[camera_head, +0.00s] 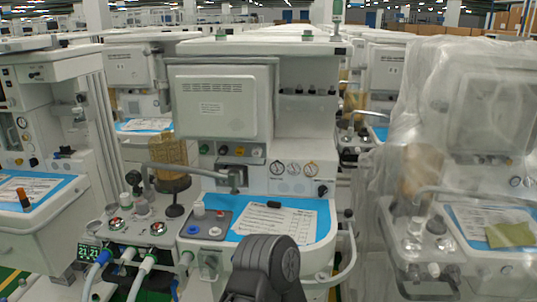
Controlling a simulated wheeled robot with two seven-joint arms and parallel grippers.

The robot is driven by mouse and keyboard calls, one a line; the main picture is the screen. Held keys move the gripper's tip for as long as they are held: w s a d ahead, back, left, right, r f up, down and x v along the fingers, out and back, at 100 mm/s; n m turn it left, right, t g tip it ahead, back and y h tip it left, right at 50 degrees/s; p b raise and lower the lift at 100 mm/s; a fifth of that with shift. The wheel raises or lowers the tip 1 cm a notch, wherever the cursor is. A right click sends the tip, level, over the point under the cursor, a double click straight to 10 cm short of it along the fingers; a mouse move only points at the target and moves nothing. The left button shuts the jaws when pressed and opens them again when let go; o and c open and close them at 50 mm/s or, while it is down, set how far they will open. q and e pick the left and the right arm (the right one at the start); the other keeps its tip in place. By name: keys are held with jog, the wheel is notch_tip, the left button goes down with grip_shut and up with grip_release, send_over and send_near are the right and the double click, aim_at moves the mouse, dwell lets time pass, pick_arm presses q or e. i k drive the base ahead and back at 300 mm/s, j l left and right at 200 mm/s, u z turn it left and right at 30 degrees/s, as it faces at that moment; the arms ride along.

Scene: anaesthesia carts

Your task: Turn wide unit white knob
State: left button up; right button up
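A wide white anaesthesia unit (185,140) stands in the middle of the view, with a blue-topped work surface. On the small grey panel at the left of this surface are a white upright knob (198,209), a low white knob (215,231) and a blue button (193,230). The frame does not show which white knob the task names. A dark, rounded part of one of my arms stands at the bottom centre, in front of the unit's lower front, and hides part of it. I see no fingertips of either gripper.
A printed sheet (274,222) with a small black object (273,204) lies on the blue surface. A curved metal handle (348,250) is on the unit's right side. Pale hoses (142,270) hang at the left. A plastic-wrapped cart (470,170) stands close on the right.

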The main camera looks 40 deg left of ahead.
aim_at(257, 151)
jog(key=k+j, duration=0.15)
jog(key=j, duration=0.2)
jog(key=k+j, duration=0.35)
jog(key=j, duration=0.3)
jog(key=k+j, duration=0.15)
jog(key=j, duration=0.2)
